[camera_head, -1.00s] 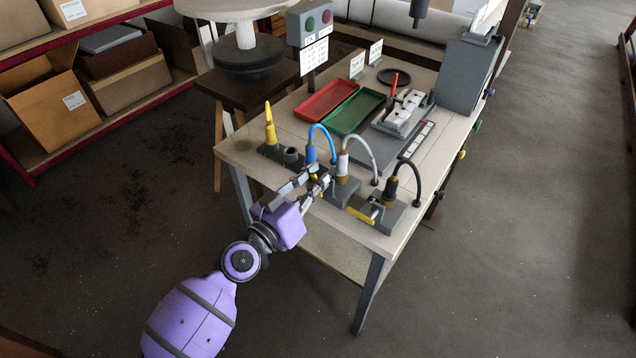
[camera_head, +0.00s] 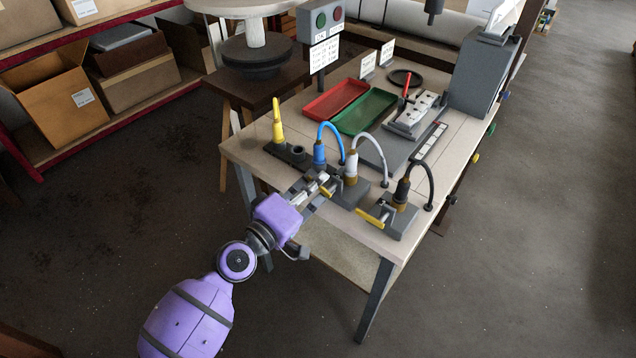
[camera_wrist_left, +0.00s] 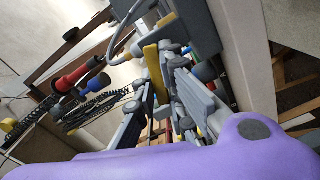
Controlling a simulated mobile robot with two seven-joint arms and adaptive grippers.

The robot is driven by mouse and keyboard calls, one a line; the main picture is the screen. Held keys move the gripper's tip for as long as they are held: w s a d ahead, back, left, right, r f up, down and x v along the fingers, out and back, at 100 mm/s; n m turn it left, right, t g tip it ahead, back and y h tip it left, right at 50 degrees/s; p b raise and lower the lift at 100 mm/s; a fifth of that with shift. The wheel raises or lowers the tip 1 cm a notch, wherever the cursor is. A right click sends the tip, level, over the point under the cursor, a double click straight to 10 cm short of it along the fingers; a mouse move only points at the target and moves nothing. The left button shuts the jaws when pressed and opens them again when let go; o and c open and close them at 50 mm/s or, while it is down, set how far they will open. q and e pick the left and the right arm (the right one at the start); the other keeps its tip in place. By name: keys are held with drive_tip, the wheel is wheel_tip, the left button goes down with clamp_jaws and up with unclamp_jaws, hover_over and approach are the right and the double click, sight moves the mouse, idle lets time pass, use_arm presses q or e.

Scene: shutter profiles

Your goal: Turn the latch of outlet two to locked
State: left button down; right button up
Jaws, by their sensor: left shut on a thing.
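A grey outlet block (camera_head: 346,194) with a white plug (camera_head: 351,162) stands at the table's front edge. My left gripper (camera_head: 321,187) reaches it from the front left, shut on a small yellow latch handle (camera_head: 327,193). In the left wrist view the yellow handle (camera_wrist_left: 153,72) shows near the gripper fingers (camera_wrist_left: 168,88), which partly hide the latch. To the right, another grey block (camera_head: 404,221) carries a black plug (camera_head: 402,192) and its own yellow latch handle (camera_head: 369,217). I cannot read any outlet numbers. My right gripper is not in view.
Cables arch close by. A red tray (camera_head: 335,100), a green tray (camera_head: 364,111) and a grey cabinet (camera_head: 481,77) are farther back. The floor in front is clear.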

use_arm(q)
drive_tip(key=shift+w+a+f+n, duration=0.1)
drive_tip(key=shift+f+n, duration=0.1)
drive_tip(key=shift+n, duration=0.75)
drive_tip(key=shift+f+n, duration=0.2)
drive_tip(key=shift+n, duration=0.75)
drive_tip(key=c, duration=1.8)
unclamp_jaws()
drive_tip(key=v, duration=1.2)
drive_tip(key=shift+f, duration=0.1)
